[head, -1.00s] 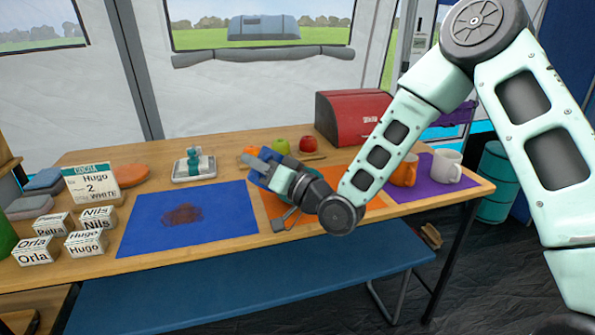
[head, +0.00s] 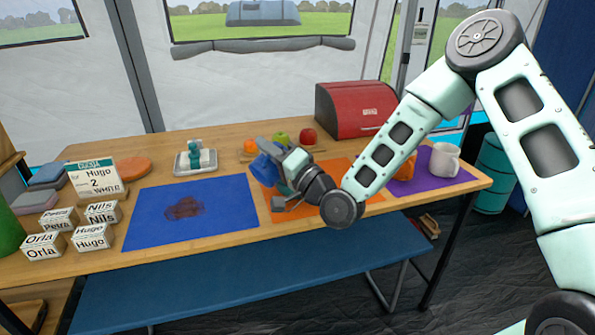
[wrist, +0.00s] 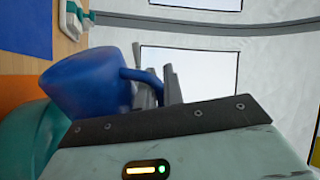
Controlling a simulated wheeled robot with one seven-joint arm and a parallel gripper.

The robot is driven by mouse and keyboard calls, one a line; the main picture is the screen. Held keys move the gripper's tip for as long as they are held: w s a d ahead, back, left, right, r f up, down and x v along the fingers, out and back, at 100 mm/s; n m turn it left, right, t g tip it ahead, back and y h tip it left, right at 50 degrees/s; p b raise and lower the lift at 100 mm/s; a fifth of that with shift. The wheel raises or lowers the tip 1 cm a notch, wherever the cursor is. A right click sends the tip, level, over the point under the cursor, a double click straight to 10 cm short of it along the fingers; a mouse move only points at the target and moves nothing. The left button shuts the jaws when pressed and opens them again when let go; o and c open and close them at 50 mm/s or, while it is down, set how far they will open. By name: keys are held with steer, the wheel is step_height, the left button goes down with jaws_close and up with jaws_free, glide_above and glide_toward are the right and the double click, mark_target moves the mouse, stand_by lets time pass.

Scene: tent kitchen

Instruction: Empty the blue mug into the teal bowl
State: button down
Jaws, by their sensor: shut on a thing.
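The blue mug (head: 263,169) is held above the orange mat, tilted, in the head view. My gripper (head: 274,155) is shut on it. In the wrist view the mug (wrist: 85,85) fills the left part, and the fingers (wrist: 155,88) are at its handle. The mug's contents cannot be seen. The teal bowl (wrist: 22,145) shows at the lower left of the wrist view, close to the mug and partly cut off. In the head view my gripper and the mug hide most of the bowl.
The orange mat (head: 345,172) lies between a blue mat (head: 150,220) with a brown stain and a purple mat (head: 440,184). An orange mug (head: 404,168) and a white mug (head: 445,160) stand right. A red bread box (head: 355,110) and fruit (head: 307,136) stand behind.

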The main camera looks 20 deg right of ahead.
steer(key=shift+w+d+r+m+t+h+p, duration=0.15)
steer(key=shift+d+r+m+t+h+p, duration=0.15)
steer(key=shift+m, duration=0.2)
steer(key=shift+w+d+r+m+h+p, duration=0.15)
steer(key=shift+w+d+r+m+p, duration=0.15)
steer(key=shift+d+m, duration=0.25)
steer(key=shift+w+d+r+m+h+p, duration=0.15)
steer(key=shift+w+d+m+p, duration=0.15)
steer(key=shift+d+m, duration=0.25)
steer(key=shift+d, duration=0.1)
steer(key=shift+w+d+f+m+t+h, duration=0.25)
steer(key=shift+d+m, duration=0.1)
steer(key=shift+m, duration=0.3)
steer(key=shift+w+d+f+m+t+h, duration=0.1)
steer(key=shift+d+m+t+h, duration=0.2)
steer(key=shift+m, duration=0.35)
steer(key=shift+w+d+r+m+h+p, duration=0.2)
steer(key=shift+d+m+h+p, duration=0.15)
steer(key=shift+m, duration=0.25)
